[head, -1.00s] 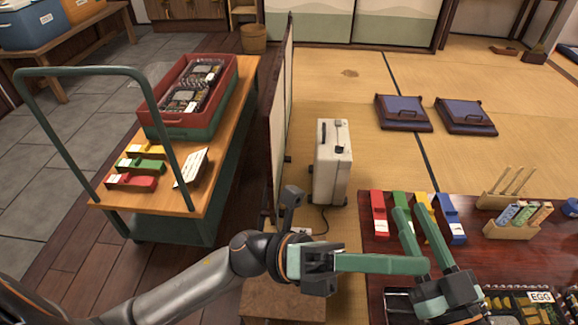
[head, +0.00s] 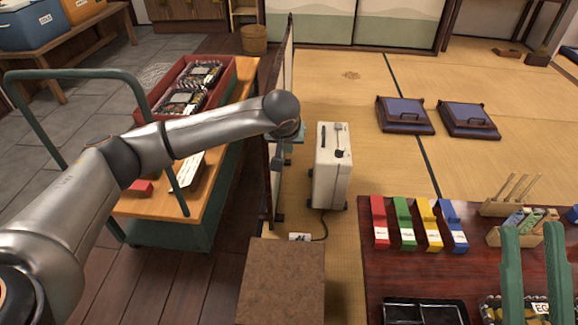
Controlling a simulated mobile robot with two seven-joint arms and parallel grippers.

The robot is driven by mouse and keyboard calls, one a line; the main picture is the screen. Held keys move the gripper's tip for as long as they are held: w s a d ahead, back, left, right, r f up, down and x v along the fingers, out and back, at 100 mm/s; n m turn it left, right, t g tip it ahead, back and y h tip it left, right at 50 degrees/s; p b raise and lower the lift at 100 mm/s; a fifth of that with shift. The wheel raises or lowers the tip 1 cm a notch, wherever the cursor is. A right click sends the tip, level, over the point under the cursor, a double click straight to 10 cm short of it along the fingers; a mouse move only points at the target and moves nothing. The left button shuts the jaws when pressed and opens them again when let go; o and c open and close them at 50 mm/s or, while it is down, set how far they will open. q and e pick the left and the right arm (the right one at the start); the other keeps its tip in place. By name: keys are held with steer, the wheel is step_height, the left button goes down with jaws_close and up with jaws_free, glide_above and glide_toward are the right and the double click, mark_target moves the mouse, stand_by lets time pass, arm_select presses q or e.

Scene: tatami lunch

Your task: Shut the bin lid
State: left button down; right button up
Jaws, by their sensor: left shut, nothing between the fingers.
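I cannot clearly tell which thing is the bin or its lid. A round wooden tub (head: 254,39) stands open-topped at the back, and a flat brown square top (head: 282,282) shows at the bottom middle. My left arm reaches across the trolley, and its gripper (head: 297,134) is shut and mostly hidden behind its own wrist, close to the folding screen and the white upright unit (head: 333,168). My right gripper (head: 534,270) is at the bottom right over the dark red table, its two green fingers apart with nothing visibly held.
The trolley (head: 180,200) carries a red crate (head: 232,85) of packed boxes. A cord runs on the floor from the white unit. The dark red table (head: 385,270) holds coloured blocks and black trays. Two cushions (head: 405,114) lie on open tatami.

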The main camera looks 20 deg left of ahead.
arm_select(q)
step_height(320, 180, down, 9)
steer(key=w+b, duration=0.1)
steer(key=b, duration=0.3)
steer(key=shift+w+a, duration=0.15)
steer(key=shift+a, duration=0.2)
steer(key=shift+f, duration=0.1)
stand_by(0.5)
